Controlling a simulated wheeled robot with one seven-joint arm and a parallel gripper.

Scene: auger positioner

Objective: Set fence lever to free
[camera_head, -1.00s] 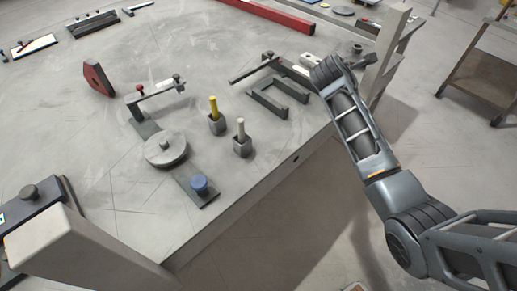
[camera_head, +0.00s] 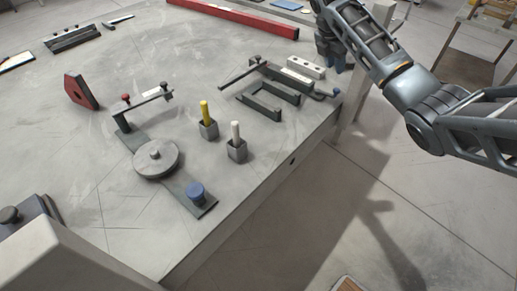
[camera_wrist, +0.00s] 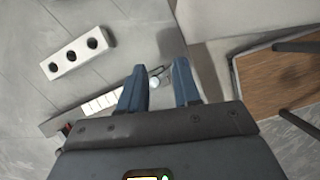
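My gripper (camera_wrist: 160,88) is at the far right of the table, above its edge, with its two blue fingers apart. In the wrist view a small pale round piece and a thin dark loop lie below and between the fingertips; I see no contact. I cannot tell for certain which part is the fence lever. A dark frame (camera_head: 262,106) with bars and a long rod lies at the table's right side. A fixture (camera_head: 157,160) with a grey disc, a blue knob (camera_head: 196,191) and a raised arm with a red knob (camera_head: 126,98) stands nearer the middle.
A white block with three holes (camera_wrist: 78,52) lies left of my gripper; it also shows in the head view (camera_head: 305,67). Yellow (camera_head: 205,112) and white (camera_head: 236,134) pegs stand in square holders. A red beam (camera_head: 235,17) lies behind.

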